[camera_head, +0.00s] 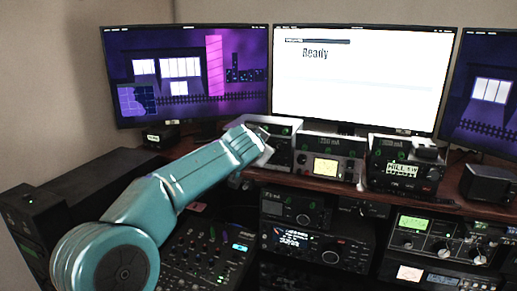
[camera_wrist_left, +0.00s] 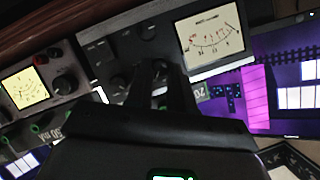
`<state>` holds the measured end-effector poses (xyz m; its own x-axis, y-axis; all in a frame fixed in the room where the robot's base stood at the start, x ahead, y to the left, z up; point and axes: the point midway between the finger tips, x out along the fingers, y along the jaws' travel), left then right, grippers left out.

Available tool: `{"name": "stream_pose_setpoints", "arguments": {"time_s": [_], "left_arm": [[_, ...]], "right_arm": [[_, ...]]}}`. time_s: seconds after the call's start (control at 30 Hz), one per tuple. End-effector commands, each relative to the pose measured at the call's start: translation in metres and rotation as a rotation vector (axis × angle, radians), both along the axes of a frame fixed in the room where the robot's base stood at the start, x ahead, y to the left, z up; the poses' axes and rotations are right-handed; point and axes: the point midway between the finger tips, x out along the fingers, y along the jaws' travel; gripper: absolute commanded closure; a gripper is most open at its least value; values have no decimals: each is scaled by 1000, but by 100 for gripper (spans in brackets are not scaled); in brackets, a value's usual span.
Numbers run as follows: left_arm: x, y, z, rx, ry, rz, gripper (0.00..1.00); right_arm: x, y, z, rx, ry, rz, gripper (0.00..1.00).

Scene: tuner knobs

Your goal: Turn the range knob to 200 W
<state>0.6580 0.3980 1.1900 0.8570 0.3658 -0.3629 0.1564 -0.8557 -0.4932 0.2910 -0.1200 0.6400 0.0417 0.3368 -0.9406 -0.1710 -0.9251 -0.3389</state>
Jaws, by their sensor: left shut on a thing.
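A grey tuner box (camera_head: 284,125) stands on the wooden shelf in front of the left monitor, partly hidden by my teal left arm. My left gripper (camera_head: 265,140) reaches its front in the head view. In the left wrist view the same tuner's front panel (camera_wrist_left: 112,52) shows a white needle meter (camera_wrist_left: 208,37) and several dark knobs. The dark fingers of my left gripper (camera_wrist_left: 155,82) are shut on a knob (camera_wrist_left: 158,72), mostly hidden between them. Its pointer and the range markings are not readable. My right gripper is not in view.
A second box with a cream meter (camera_head: 326,166) and a black unit with a lit display (camera_head: 402,170) stand to the right. Radios (camera_head: 310,240) and a mixer (camera_head: 205,250) fill the space below. The centre monitor (camera_head: 360,75) reads "Ready".

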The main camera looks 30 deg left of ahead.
Motion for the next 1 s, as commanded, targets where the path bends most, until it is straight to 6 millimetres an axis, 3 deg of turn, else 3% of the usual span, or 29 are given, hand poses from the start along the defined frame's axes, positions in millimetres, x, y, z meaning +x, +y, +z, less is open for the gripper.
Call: {"name": "stream_pose_setpoints", "arguments": {"time_s": [0.17, 0.2, 0.27, 0.67, 0.77, 1.0], "left_arm": [[0, 0, 0, 0, 1, -1, 100], [0, 0, 0, 0, 1, -1, 72], [0, 0, 0, 0, 1, -1, 53], [-7, -3, 3, 0, -3, -1, 53], [-22, -10, 7, 0, -5, -2, 53], [-77, -33, 31, 0, -7, -4, 53]], "right_arm": [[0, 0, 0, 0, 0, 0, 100], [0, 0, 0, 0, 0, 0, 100], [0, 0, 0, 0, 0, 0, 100], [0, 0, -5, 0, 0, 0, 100], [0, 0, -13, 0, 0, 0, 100], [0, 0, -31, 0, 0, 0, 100]]}}
